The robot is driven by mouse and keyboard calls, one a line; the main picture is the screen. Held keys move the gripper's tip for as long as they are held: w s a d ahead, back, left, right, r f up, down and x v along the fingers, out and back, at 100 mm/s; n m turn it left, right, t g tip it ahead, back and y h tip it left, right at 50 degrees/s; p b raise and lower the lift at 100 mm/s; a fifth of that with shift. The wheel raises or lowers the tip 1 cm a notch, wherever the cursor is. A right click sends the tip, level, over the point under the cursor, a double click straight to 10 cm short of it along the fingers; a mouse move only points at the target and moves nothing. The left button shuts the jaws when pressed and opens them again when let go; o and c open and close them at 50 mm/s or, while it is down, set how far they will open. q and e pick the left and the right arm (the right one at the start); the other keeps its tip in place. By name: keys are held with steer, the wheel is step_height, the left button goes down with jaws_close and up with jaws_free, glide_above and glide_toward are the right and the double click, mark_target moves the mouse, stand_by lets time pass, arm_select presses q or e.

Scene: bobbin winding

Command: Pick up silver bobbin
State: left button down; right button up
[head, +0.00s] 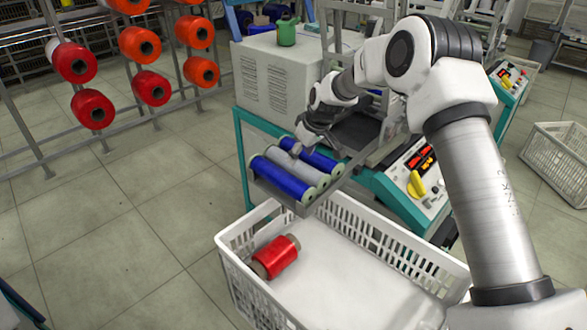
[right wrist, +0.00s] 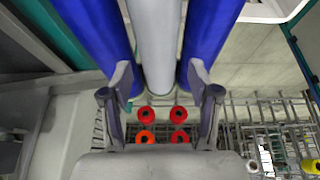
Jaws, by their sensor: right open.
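The silver bobbin (head: 290,171) lies in a metal tray (head: 307,208) between two blue bobbins, one in front (head: 280,179) and one behind (head: 316,155). My right gripper (head: 304,145) is over the far end of the tray, close to the silver bobbin. In the right wrist view my right gripper (right wrist: 160,78) is open, with one finger on each side of the silver bobbin (right wrist: 156,40). The fingers overlap the blue bobbins (right wrist: 100,30) in that view; whether they touch anything cannot be told. My left gripper is not in view.
A white crate (head: 372,235) with a red bobbin (head: 276,257) stands below the tray. A machine control panel (head: 417,178) is right of the tray. A rack with orange and red spools (head: 151,88) stands at the left. The floor between is clear.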

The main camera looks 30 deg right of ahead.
mark_target(299, 162)
steer(key=x, duration=0.5)
steer(key=shift+w+f, duration=0.1)
steer(key=shift+f, duration=0.1)
steer(key=shift+d, duration=0.1)
steer(key=c, duration=0.9)
steer(key=shift+c, duration=0.5)
